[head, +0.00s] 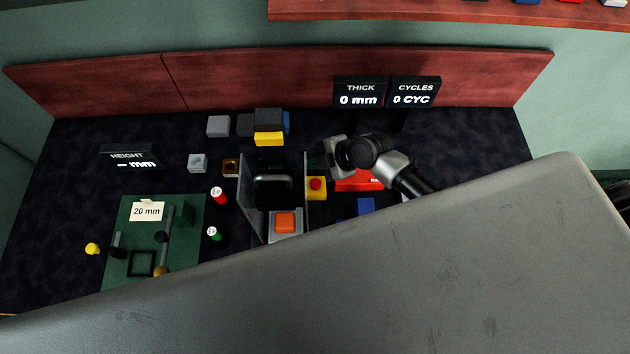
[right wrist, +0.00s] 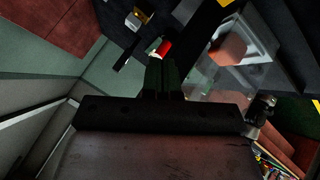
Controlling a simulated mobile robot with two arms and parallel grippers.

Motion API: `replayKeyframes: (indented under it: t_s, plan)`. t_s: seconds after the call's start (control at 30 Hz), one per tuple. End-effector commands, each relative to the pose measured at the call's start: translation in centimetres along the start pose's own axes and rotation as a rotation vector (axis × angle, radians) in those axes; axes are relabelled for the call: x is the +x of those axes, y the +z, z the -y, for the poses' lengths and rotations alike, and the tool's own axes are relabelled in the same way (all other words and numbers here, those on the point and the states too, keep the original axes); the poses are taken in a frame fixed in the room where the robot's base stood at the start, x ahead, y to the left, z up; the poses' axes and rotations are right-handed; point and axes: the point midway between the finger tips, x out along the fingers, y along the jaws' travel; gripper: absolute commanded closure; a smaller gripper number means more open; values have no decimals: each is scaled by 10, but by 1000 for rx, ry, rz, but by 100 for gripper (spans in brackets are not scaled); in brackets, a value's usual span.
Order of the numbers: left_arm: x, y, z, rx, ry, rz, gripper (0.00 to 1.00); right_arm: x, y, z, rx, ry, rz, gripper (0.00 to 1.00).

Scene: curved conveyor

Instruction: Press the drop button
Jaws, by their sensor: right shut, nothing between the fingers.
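Two buttons show in the head view, and I cannot read a "drop" label on either. One is a square orange-red button (head: 285,222) on a grey box at the front of the clear-walled press. The other is a round red button (head: 316,184) on a yellow box, just right of the press. My right gripper (head: 317,164) is above and behind the yellow box, shut and empty. In the right wrist view its dark fingers (right wrist: 162,72) are together, with a small red thing (right wrist: 163,49) beyond the tips. An orange button-like shape (right wrist: 228,48) shows to the right. My left gripper is not in view.
The press's clear side walls (head: 306,185) stand close left of the yellow box. A red block (head: 356,182) and a blue block (head: 365,206) lie to the right. Coloured blocks (head: 268,139) are behind the press. A green board (head: 185,250) is at left.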

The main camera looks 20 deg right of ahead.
Motion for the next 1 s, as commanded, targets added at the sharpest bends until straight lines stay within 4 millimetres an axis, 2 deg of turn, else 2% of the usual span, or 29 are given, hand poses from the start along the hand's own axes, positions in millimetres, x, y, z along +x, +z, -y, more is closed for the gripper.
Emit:
replayKeyframes:
  t_s: [0.23,0.63,0.77,1.0]
  plan:
    - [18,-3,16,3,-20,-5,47,18,12,14,3,-1,0,100]
    - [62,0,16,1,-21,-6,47,56,41,41,-1,0,1,100]
    - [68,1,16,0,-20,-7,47,60,44,44,0,1,0,100]
    - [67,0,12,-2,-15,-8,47,59,43,43,0,0,0,100]
